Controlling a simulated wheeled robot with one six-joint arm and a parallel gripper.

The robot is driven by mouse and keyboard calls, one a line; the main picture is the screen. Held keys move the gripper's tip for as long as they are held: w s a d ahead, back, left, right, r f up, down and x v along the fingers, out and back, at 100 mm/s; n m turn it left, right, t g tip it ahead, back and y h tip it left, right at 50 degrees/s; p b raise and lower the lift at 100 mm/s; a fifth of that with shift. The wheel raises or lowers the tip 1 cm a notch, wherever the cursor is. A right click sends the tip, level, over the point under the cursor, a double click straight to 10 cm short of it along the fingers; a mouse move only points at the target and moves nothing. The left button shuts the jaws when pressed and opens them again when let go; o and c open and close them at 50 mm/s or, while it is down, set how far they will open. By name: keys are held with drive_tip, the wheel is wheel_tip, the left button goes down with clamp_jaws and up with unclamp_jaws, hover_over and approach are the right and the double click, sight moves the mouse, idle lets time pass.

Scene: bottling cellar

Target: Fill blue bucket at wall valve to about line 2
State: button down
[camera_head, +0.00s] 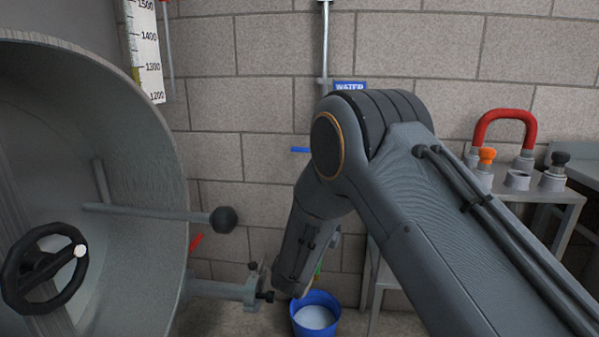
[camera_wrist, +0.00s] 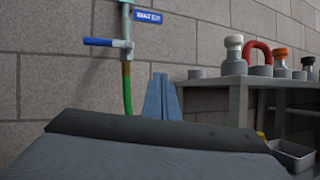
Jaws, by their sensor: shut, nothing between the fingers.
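The blue bucket (camera_head: 332,323) stands on the floor by the wall, cut by the lower picture edge. Its inside shows a pale surface; its lines and level cannot be read. The wall valve's blue handle (camera_head: 300,150) sticks out level to the left; it also shows in the wrist view (camera_wrist: 98,42). A green hose (camera_wrist: 127,88) hangs below the valve, its lower end hidden there. No flow can be made out.
A blue WATER sign (camera_head: 350,86) hangs by the pipe (camera_head: 325,45). A large steel tank door (camera_head: 150,140) with a handwheel (camera_head: 42,268) fills the left. A side table (camera_head: 570,197) with fittings and a red bend (camera_head: 506,115) stands right.

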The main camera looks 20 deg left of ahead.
drive_tip(key=s+a+f+n+y, duration=0.3)
drive_tip(key=a+f+n+y, duration=0.15)
drive_tip(key=a+y, duration=0.35)
drive_tip(key=w+a+r+b, duration=0.3)
drive_tip(key=w+r, duration=0.5)
drive_tip(key=r, duration=0.2)
drive_tip(key=shift+w+a+n+t+b, duration=0.2)
drive_tip(key=shift+a+n+t+b, duration=0.1)
drive_tip(key=shift+n+t, duration=0.15)
